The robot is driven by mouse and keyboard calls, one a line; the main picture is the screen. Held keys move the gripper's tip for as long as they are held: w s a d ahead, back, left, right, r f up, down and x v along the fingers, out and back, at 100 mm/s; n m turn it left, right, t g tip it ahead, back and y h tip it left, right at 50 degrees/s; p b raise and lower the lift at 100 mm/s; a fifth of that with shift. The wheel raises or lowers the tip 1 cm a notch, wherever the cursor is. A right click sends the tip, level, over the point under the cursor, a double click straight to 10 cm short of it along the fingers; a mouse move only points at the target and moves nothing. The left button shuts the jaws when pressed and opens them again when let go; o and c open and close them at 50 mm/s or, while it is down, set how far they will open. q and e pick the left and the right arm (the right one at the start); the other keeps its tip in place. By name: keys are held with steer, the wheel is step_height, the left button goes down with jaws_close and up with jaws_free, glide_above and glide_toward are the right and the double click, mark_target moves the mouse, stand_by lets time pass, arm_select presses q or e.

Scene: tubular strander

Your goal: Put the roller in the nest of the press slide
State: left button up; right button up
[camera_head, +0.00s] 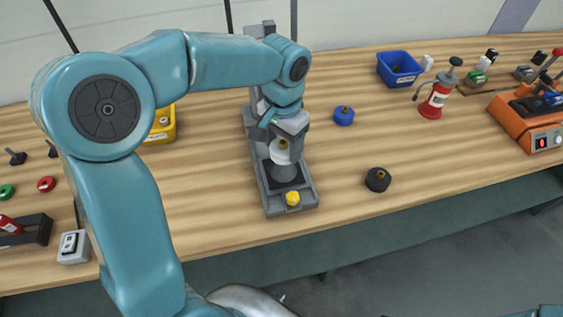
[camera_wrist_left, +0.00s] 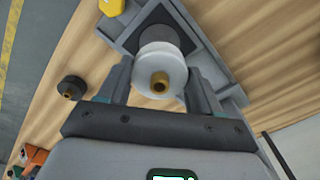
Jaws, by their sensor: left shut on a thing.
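The pale grey roller (camera_head: 281,156) with a brass centre is between the fingers of my left gripper (camera_head: 283,146), which is shut on it. In the left wrist view the roller (camera_wrist_left: 162,62) sits upright between the two dark fingers, brass end toward the camera. It is over the dark square recess of the press slide (camera_head: 295,183), which also shows in the left wrist view (camera_wrist_left: 208,32). I cannot tell whether the roller touches the nest floor. The press (camera_head: 305,198) is grey with a yellow knob (camera_head: 292,198) at its front. My right gripper is not in view.
A blue roller (camera_head: 344,116) and a black roller (camera_head: 378,180) stand on the wooden table right of the press. A yellow bin (camera_head: 163,125) is left, partly behind my arm.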

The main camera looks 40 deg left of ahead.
mark_target(282, 172)
arm_select(q)
step_height(282, 172, down, 6)
steer(key=shift+f, duration=0.25)
steer(key=shift+f, duration=0.2)
steer(key=o, duration=1.5)
